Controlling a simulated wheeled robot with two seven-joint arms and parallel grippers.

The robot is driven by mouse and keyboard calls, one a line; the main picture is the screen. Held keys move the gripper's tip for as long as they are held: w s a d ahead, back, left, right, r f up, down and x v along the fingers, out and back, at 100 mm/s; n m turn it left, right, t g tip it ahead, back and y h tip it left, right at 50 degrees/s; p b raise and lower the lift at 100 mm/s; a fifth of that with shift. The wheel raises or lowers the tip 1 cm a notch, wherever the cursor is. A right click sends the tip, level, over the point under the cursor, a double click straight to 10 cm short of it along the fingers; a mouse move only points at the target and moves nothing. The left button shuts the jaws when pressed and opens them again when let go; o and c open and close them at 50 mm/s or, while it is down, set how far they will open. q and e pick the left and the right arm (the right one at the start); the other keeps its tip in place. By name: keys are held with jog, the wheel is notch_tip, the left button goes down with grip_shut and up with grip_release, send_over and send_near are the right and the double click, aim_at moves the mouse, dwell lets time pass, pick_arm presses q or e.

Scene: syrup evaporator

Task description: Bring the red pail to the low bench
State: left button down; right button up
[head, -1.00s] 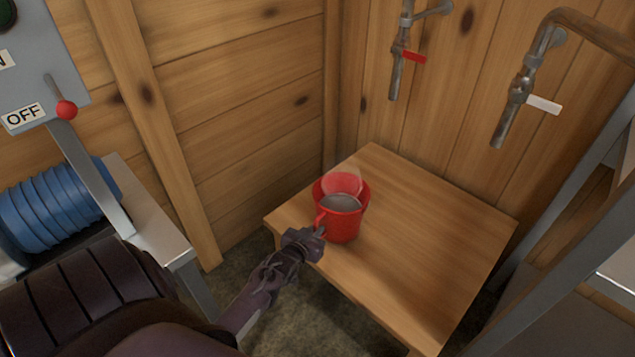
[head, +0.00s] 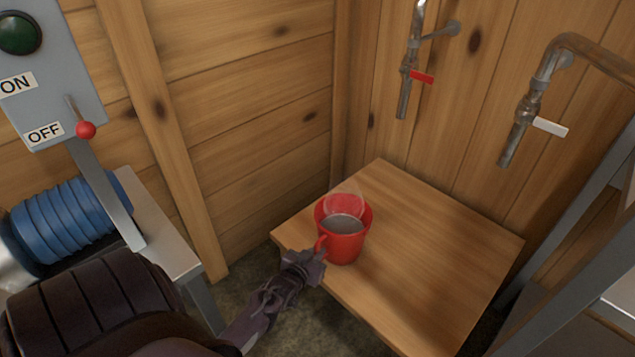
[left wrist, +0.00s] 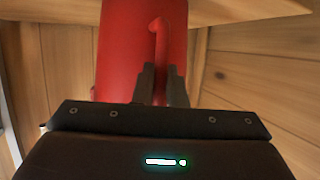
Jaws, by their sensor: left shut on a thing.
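The red pail (head: 345,246) is upright at the low wooden bench (head: 440,255), at its left corner below the taps. It holds a greyish liquid and a pale haze hangs at its rim. I cannot tell whether its base touches the bench top. My left gripper (head: 317,258) reaches in from the lower left and is shut on the pail's handle. In the left wrist view the pail (left wrist: 122,55) fills the upper middle, with its handle between the fingers of my left gripper (left wrist: 160,72). My right gripper is not in view.
A tap with a red lever (head: 421,77) and one with a white lever (head: 549,127) hang on the back wall. A control box with ON and OFF labels (head: 45,133) and a blue ribbed coil (head: 70,220) stand left. Metal framing (head: 575,210) is at right. Most bench top is clear.

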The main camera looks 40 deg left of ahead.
pick_arm(q)
jog(key=shift+d, duration=0.15)
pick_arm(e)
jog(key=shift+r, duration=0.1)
pick_arm(q)
jog(key=shift+s+d+p, duration=0.1)
jog(key=shift+d+p, duration=0.25)
jog(key=shift+d, duration=0.25)
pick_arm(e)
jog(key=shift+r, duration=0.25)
pick_arm(q)
jog(key=c, duration=1.4)
grip_release()
jog(key=shift+s+f, duration=0.2)
jog(key=shift+f, duration=0.1)
jog(key=v, duration=0.2)
jog(key=p+v, duration=0.1)
jog(key=v, duration=0.2)
jog(key=p+v, duration=0.1)
jog(key=v, duration=0.1)
jog(key=shift+s+r, duration=0.15)
jog(key=shift+r, duration=0.3)
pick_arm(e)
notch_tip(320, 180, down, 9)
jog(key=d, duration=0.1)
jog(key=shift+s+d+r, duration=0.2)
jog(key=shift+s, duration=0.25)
